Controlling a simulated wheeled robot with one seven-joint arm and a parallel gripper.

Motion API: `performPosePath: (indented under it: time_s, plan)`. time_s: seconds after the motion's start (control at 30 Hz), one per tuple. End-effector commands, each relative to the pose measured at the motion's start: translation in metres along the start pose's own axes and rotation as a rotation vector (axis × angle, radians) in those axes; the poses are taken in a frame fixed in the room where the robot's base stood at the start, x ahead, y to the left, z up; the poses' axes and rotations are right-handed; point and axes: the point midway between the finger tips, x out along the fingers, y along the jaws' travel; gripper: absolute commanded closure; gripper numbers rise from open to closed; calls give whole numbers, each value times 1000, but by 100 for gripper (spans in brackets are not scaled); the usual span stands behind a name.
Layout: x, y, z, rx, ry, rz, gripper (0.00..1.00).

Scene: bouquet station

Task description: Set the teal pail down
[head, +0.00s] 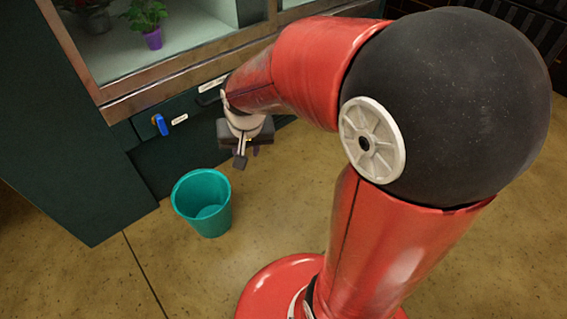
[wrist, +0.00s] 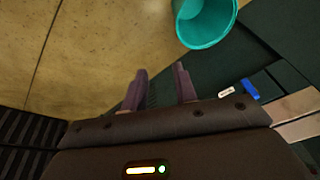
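The teal pail (head: 212,222) stands upright, apparently on the floor, in front of the dark green cabinet in the head view. It looks empty. My gripper (head: 240,162) hangs above and to the right of it, close to the cabinet front. In the wrist view the two fingers of my gripper (wrist: 160,80) are apart with nothing between them. The pail shows at the top of that view (wrist: 213,38), beyond the fingertips and not touching them, partly cut off by the frame edge.
The dark green cabinet (head: 75,150) has a glass-fronted case on top with a potted plant (head: 152,38) inside. A blue handle (head: 160,124) and small labels are on its front. The tan floor (head: 90,270) is clear around the pail's front and left.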

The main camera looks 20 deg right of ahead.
Motion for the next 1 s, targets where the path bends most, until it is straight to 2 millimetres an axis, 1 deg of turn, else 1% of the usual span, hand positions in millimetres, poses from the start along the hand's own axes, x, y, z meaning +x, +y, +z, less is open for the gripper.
performPosePath:
  time_s: [0.03, 0.1, 0.2, 0.3, 0.33, 0.43, 0.5, 0.6, 0.9, 1.0]
  plan:
    - [-25, 6, 8, -26, 37, 1, 71]
    - [-53, 16, 22, -64, 72, 3, 71]
    - [-87, 28, 46, -117, 119, 2, 71]
    - [-111, 39, 70, -164, 158, -4, 71]
    - [-116, 42, 77, -175, 167, -6, 71]
    - [-129, 49, 95, -208, 193, -13, 71]
    - [-134, 52, 103, -223, 205, -17, 71]
    - [-137, 54, 109, -235, 211, -20, 71]
    - [-138, 54, 110, -237, 212, -20, 71]
    - [-145, 54, 107, -237, 212, -20, 71]
